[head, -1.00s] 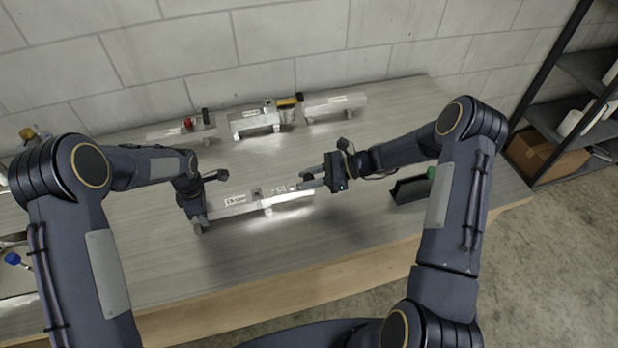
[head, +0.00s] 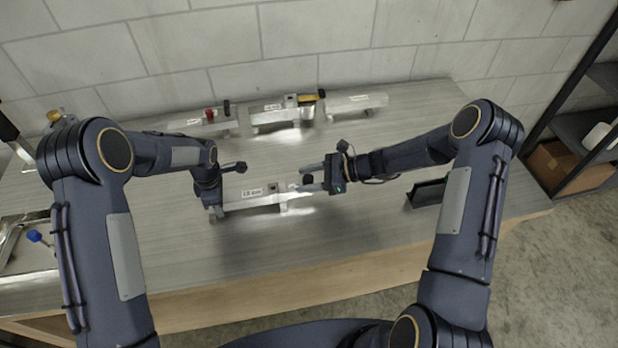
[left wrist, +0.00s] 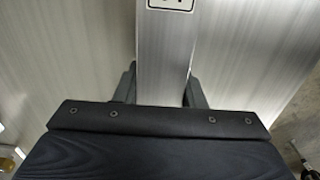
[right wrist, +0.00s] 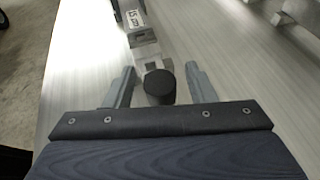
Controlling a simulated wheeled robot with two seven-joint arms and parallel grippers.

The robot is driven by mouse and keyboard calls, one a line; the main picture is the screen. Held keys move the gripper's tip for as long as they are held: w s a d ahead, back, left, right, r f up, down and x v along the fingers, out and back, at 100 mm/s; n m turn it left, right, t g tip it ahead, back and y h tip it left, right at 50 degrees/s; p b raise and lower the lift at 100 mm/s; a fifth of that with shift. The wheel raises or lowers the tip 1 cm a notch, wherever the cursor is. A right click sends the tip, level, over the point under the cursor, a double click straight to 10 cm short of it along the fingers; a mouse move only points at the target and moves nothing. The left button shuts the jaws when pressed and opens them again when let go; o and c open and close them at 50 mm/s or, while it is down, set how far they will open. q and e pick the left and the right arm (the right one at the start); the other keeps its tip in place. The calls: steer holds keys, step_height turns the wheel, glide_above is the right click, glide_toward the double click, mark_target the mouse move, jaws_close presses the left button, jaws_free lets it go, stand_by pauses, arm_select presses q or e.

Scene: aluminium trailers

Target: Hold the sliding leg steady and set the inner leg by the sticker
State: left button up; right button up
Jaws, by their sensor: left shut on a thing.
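The sliding leg (head: 262,196) is a bright aluminium bar with a white sticker (head: 252,192), lying along the bench. My left gripper (head: 215,213) is shut on its left end; the left wrist view shows the bar (left wrist: 165,70) between the two fingers. My right gripper (head: 309,178) is open at the right end. In the right wrist view its fingers (right wrist: 160,88) stand on either side of a black round cap or knob (right wrist: 158,88), with gaps on both sides. Beyond it lie a small metal part (right wrist: 148,52) and the sticker (right wrist: 134,18). The inner leg is hard to tell apart.
Several similar aluminium pieces (head: 362,103) stand at the back of the bench by the block wall. A dark open tray (head: 426,193) is right of my right gripper. A grey tray (head: 18,262) is at far left. The bench front (head: 300,245) is clear.

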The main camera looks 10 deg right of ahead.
steer(key=shift+d, duration=0.15)
steer(key=v, duration=1.1)
steer(key=shift+d+r, duration=0.25)
steer(key=shift+d, duration=0.05)
steer(key=shift+s, duration=0.1)
arm_select(q)
steer(key=o, duration=1.3)
steer(key=shift+r, duration=0.15)
